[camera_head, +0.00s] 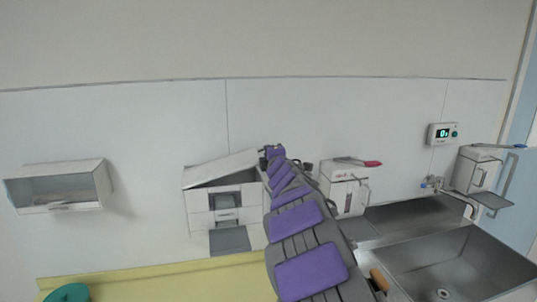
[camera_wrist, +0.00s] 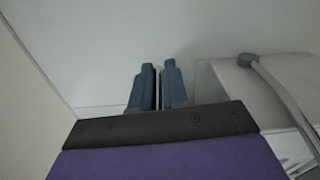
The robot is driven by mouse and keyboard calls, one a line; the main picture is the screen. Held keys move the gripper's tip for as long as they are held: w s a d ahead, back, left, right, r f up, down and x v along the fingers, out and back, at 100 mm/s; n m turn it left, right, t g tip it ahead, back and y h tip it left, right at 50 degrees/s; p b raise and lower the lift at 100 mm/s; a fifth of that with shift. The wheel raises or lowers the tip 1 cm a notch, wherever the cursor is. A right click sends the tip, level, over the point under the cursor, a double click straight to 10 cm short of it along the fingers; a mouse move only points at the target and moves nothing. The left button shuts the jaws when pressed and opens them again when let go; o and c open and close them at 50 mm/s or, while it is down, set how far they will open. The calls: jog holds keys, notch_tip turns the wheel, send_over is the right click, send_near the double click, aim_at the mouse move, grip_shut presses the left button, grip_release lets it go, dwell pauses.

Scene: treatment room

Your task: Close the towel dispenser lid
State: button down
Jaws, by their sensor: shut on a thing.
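The white towel dispenser (camera_head: 200,222) hangs on the wall left of the middle in the head view. Its lid (camera_head: 218,168) is tilted up, with a dark gap under it and its right end highest. My purple and grey arm reaches up to the lid's right end, and my gripper (camera_head: 271,152) is beside that end. In the wrist view my gripper's two blue fingers (camera_wrist: 158,85) are nearly together, with a thin strip between them. The strip appears to be the lid's edge, but the contact is hard to see. My arm hides the dispenser's right side.
A white soap dispenser with a red-tipped lever (camera_head: 343,188) is close on the arm's right. A steel sink (camera_head: 455,262) stands at the lower right. An open-fronted wall box (camera_head: 85,183) hangs at left. The wall between it and the towel dispenser is clear.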

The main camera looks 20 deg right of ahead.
jog(key=c, duration=1.2)
grip_release()
jog(key=shift+s+r, duration=0.1)
jog(key=shift+s, duration=0.35)
jog(key=s, duration=0.5)
jog(key=s+p, duration=0.1)
jog(key=s, duration=1)
jog(key=shift+s+a, duration=0.15)
jog(key=shift+a, duration=0.2)
